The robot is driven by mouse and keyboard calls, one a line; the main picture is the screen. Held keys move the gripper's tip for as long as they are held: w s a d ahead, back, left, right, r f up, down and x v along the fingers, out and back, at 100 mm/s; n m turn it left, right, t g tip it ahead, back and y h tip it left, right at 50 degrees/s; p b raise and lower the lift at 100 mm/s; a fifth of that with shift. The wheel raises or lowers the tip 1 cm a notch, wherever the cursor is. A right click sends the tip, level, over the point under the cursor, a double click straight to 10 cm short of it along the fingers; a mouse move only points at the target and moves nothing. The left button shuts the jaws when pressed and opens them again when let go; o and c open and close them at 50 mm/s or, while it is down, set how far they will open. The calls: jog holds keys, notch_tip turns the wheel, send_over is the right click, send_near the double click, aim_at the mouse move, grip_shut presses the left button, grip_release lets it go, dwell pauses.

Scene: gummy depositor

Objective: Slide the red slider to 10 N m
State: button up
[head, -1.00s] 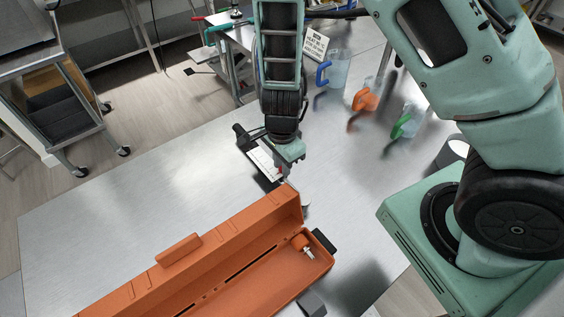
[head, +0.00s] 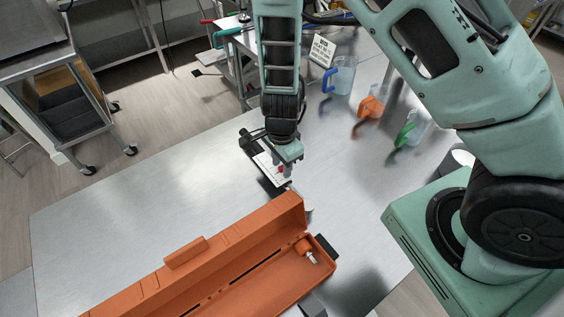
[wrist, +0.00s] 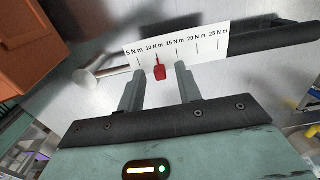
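The torque wrench, a dark tool with a metal rod end (wrist: 105,75), carries a white scale (wrist: 205,45) marked from 5 to 25 N m. The red slider (wrist: 159,73) sits under the scale in the wrist view, its pointer at the 10 N m mark. My gripper (wrist: 160,69) is open, with one finger on each side of the slider and a visible gap to each. In the head view my gripper (head: 285,171) is over the white scale (head: 266,165), and the slider shows only as a small red spot.
An open orange toolbox (head: 240,235) lies in front of the wrench on the metal table (head: 130,205). Pitchers with blue (head: 340,75), orange (head: 371,103) and green (head: 410,130) handles stand at the back right. The table's left side is clear.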

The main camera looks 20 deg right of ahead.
aim_at(281, 167)
notch_tip(281, 167, up, 17)
jog(key=p, duration=0.1)
jog(key=shift+r, duration=0.2)
dwell(0.4)
dwell(0.3)
jog(key=s+a+n+b, duration=0.2)
jog(key=s+n+b, duration=0.2)
jog(key=s+n, duration=0.5)
jog(key=s+a+n+b, duration=0.3)
jog(key=s+n, duration=0.7)
jog(key=n, duration=0.4)
jog(key=shift+s+a+n+y+b, duration=0.25)
jog(key=shift+a+n+y+b, duration=0.05)
jog(key=shift+b, duration=0.4)
